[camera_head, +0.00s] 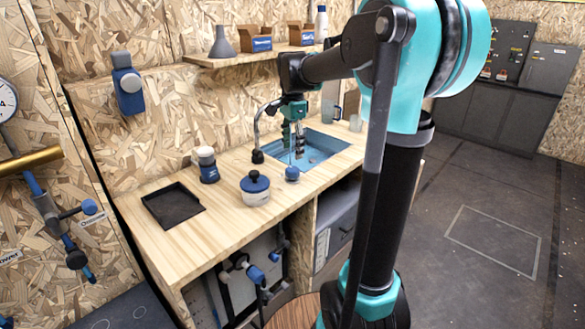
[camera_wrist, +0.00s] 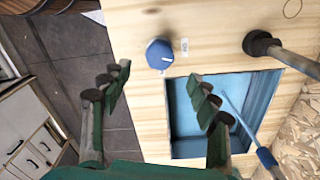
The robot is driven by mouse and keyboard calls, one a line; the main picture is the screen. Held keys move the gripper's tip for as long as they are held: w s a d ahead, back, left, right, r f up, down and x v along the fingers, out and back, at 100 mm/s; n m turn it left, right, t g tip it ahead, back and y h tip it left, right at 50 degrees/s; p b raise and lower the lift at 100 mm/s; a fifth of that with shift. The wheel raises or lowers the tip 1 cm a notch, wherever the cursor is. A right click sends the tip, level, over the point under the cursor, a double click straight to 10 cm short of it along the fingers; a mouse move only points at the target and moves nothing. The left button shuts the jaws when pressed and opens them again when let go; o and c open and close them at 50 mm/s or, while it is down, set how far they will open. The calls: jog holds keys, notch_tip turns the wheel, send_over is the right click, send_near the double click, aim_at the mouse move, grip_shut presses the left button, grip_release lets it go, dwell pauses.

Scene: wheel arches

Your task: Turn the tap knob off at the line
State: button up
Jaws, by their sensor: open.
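The blue tap knob (camera_head: 292,173) stands on the wooden counter at the front edge of the sink. It also shows in the wrist view (camera_wrist: 160,54), with a white pointer mark on its face and a small white label (camera_wrist: 184,47) beside it, too small to read. The black-based tap (camera_head: 257,157) rises to the left of the sink; its base shows at the upper right of the wrist view (camera_wrist: 262,44). My gripper (camera_head: 293,148) is open and empty above the sink. Its green and grey fingers (camera_wrist: 158,77) are spread wide, apart from the knob.
The blue sink (camera_head: 325,150) is set into the counter (camera_head: 222,222). A white pot with a blue lid (camera_head: 255,190), a blue and white jar (camera_head: 206,165) and a black tray (camera_head: 172,206) stand to the left. A shelf (camera_head: 235,60) with boxes hangs behind.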

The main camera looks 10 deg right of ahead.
aim_at(293, 169)
notch_tip(293, 169, down, 8)
jog(key=shift+r, duration=0.1)
dwell(0.4)
